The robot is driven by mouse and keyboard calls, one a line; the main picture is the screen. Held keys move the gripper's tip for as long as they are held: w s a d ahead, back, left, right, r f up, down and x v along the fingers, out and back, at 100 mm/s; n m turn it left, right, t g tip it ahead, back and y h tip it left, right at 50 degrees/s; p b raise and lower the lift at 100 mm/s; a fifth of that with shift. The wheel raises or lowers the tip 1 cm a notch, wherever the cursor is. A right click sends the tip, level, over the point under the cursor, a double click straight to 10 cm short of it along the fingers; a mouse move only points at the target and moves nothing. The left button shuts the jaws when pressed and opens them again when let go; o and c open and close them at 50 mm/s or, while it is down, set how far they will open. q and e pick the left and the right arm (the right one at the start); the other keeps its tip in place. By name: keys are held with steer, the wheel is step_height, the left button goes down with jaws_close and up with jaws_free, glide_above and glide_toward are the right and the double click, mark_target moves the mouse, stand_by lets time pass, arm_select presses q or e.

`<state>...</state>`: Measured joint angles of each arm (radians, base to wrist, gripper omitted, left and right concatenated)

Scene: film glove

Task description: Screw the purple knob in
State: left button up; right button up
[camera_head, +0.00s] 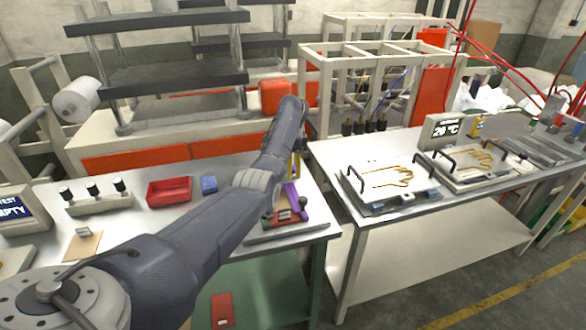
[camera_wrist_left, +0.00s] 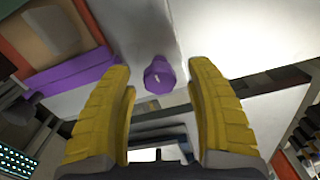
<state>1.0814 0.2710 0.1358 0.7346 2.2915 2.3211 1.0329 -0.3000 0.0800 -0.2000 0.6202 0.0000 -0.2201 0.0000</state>
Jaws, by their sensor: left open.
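The purple knob (camera_wrist_left: 159,76) shows in the left wrist view, its round end facing the camera, at a pale grey surface. My left gripper (camera_wrist_left: 160,82) has two yellow fingers spread wide, one on each side of the knob, with visible gaps; neither appears to touch it. How deep the knob sits cannot be told. In the head view my left gripper (camera_head: 294,166) is mostly hidden behind my arm, above the right end of the near table. Purple parts (camera_head: 291,193) show just below it; the knob is hard to pick out there. My right gripper is not in view.
A purple bar (camera_wrist_left: 72,74) lies left of the knob in the wrist view. A second table with glove plates (camera_head: 386,181) is to the right, across a gap.

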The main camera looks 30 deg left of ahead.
arm_select(q)
jaws_close()
stand_by(0.4)
steer(key=shift+m, duration=0.3)
steer(key=m, duration=0.3)
steer(key=shift+d, duration=0.1)
steer(key=m, duration=0.9)
steer(key=shift+s+m, duration=0.1)
steer(key=shift+m, duration=0.3)
steer(key=m, duration=0.4)
steer(key=shift+f, duration=0.1)
steer(key=shift+m, duration=0.4)
